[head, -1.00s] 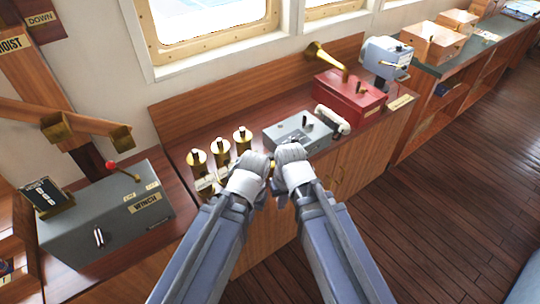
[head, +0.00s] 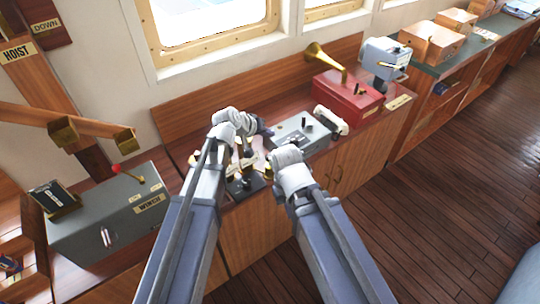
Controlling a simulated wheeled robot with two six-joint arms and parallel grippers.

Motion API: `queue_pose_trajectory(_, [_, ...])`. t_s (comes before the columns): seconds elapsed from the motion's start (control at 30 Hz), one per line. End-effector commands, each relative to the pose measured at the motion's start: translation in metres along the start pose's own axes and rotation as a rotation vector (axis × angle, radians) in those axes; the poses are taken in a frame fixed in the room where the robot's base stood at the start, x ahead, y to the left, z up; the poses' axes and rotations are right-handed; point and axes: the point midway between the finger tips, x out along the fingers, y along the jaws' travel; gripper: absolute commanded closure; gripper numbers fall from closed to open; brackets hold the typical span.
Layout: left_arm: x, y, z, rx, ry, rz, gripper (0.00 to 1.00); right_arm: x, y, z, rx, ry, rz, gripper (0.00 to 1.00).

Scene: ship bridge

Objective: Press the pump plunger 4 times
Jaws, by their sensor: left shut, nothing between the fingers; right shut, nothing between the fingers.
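My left gripper (head: 262,129) is shut and empty, raised over the back of the wooden counter, in front of the brass cylinders. My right gripper (head: 276,158) is shut and empty, lower, near the counter's front edge beside the grey control box. Between my two arms a small brass fitting on a black base (head: 243,184) shows on the counter. It may be the pump, but its top is partly hidden by my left gripper and I cannot make out the plunger clearly. The brass cylinders behind are mostly covered by my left arm.
A grey winch box (head: 110,215) with a red-knobbed lever stands at left. A grey control box (head: 303,133), a white handset (head: 331,120), a red box (head: 347,95) and a brass horn (head: 322,57) stand to the right. Open wooden floor (head: 430,220) lies at right.

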Motion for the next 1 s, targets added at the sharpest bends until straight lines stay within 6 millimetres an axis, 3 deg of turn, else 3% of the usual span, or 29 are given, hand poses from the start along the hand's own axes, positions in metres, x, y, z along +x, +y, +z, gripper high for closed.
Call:
queue_pose_trajectory(0.53, [0.005, -0.004, 0.003, -0.001, 0.001, 0.001, 1.0, 0.007, -0.001, -0.001, 0.0, 0.0, 0.0, 1.0])
queue_pose_trajectory(1.0, [0.044, -0.032, 0.032, 0.0, 0.001, 0.0, 1.0, 0.063, -0.006, -0.004, 0.0, 0.0, 0.0, 1.0])
